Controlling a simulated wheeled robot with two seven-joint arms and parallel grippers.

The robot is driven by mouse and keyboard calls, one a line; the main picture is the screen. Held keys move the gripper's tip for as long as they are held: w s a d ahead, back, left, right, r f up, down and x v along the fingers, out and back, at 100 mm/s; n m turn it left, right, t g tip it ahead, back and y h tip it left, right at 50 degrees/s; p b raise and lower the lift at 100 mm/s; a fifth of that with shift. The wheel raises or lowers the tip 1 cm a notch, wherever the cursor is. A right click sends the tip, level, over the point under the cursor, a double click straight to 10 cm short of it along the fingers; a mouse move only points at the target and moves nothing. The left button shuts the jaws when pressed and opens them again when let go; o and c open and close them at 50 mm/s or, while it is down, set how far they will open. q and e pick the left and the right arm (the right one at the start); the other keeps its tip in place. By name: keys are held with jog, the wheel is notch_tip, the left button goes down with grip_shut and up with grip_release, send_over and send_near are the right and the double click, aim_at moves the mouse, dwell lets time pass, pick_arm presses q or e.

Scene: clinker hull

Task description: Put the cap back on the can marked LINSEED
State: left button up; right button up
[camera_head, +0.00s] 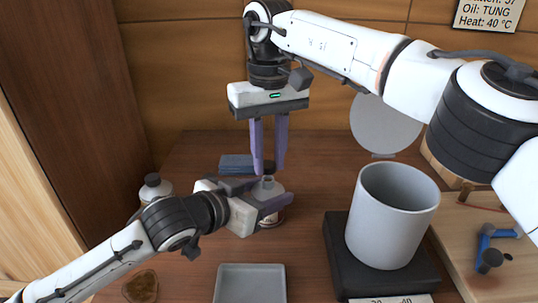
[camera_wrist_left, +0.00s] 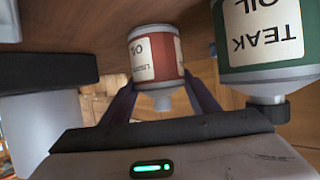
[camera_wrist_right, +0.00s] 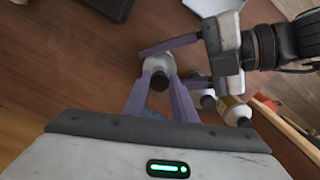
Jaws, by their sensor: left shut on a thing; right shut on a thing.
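The small can (camera_wrist_left: 155,52) has a grey shoulder, a red band and a cream label reading OIL, with a blurred smaller word. It appears upside down in the left wrist view. My left gripper (camera_head: 268,197) is shut around it. The can's pale neck (camera_head: 267,181) points up, and it shows bare in the left wrist view. My right gripper (camera_head: 269,168) points down from above, shut on a small dark cap (camera_wrist_right: 159,80). In the right wrist view the cap overlaps the can's top. In the head view it is just above the neck.
A TEAK OIL can (camera_wrist_left: 265,40) with a black cap stands beside the held can. A grey pot (camera_head: 393,215) sits on a black base (camera_head: 345,275) to the right. A grey tray (camera_head: 250,284) lies in front.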

jog(key=shift+f, duration=0.1)
jog(key=shift+f, duration=0.8)
jog(key=shift+f, duration=0.55)
